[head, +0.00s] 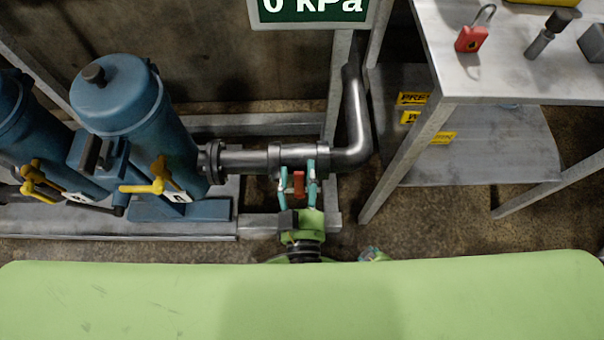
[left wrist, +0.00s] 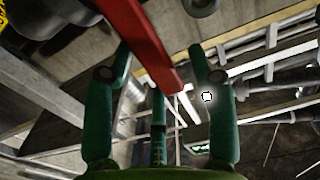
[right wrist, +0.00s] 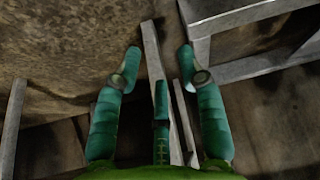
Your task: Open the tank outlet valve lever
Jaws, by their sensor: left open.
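The red valve lever (head: 299,184) hangs below the steel outlet pipe (head: 245,160) in the head view. My left gripper (head: 297,168) is open, with one teal finger on each side of the lever. In the left wrist view, the lever (left wrist: 145,45) comes in from the top and its end lies between the spread fingers (left wrist: 158,52). I cannot tell whether a finger touches it. My right gripper (right wrist: 160,57) is open and empty in the right wrist view, away from the lever.
Two blue tanks (head: 125,110) with yellow handles (head: 157,178) stand left of the pipe. A metal table (head: 510,70) at the right carries a red padlock (head: 471,39). A green sign reading "0 kPa" (head: 313,8) is above. Bare floor shows between pipe and table.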

